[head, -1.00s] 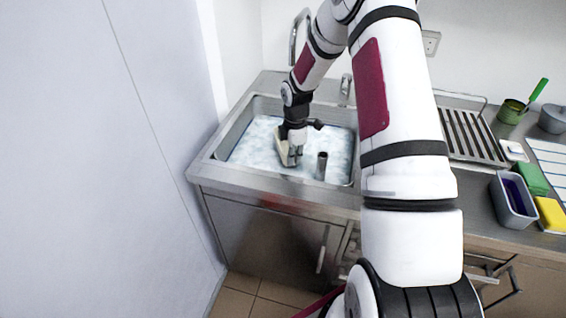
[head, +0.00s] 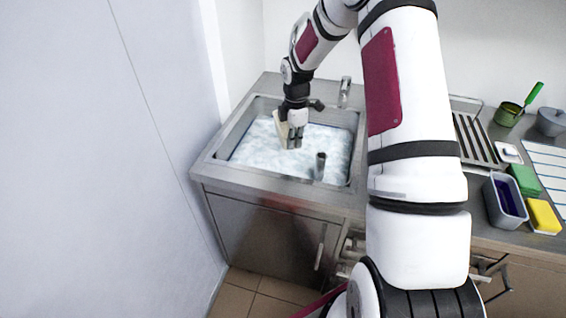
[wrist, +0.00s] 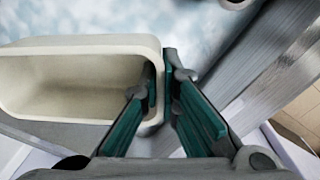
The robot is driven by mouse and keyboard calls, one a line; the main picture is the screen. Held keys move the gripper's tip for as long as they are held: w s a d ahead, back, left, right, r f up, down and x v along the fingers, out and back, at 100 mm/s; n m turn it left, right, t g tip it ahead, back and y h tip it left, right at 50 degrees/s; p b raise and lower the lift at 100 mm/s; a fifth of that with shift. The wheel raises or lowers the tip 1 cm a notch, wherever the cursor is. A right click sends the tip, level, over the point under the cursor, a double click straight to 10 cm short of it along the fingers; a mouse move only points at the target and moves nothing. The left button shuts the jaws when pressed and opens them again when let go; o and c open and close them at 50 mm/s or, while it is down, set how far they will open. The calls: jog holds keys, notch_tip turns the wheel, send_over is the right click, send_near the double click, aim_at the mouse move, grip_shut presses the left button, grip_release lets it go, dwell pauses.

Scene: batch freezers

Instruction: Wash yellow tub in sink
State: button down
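The tub is pale cream-yellow. In the head view the tub (head: 282,130) is in the sink area, tilted on edge, over the foamy water; I cannot tell whether its lower edge touches the water. My gripper (head: 295,140) points down at the tub's right side. In the wrist view the tub (wrist: 70,45) lies at the left with its hollow inside showing. My gripper's green-padded fingers (wrist: 160,75) are closed around its end wall, one inside and one outside. The steel sink (head: 232,178) is full of white-blue suds.
A dark upright pipe (head: 320,166) stands in the sink near the front right. A faucet (head: 345,90) is at the back. On the right counter are a grey bin (head: 505,203), green sponge (head: 525,180), yellow sponge (head: 543,217) and green-handled pot (head: 509,113). A wall is close at left.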

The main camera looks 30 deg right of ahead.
jog(key=shift+r+p, duration=0.4)
jog(key=shift+r, duration=1.35)
jog(key=shift+r+p, duration=0.4)
jog(key=shift+r, duration=1.1)
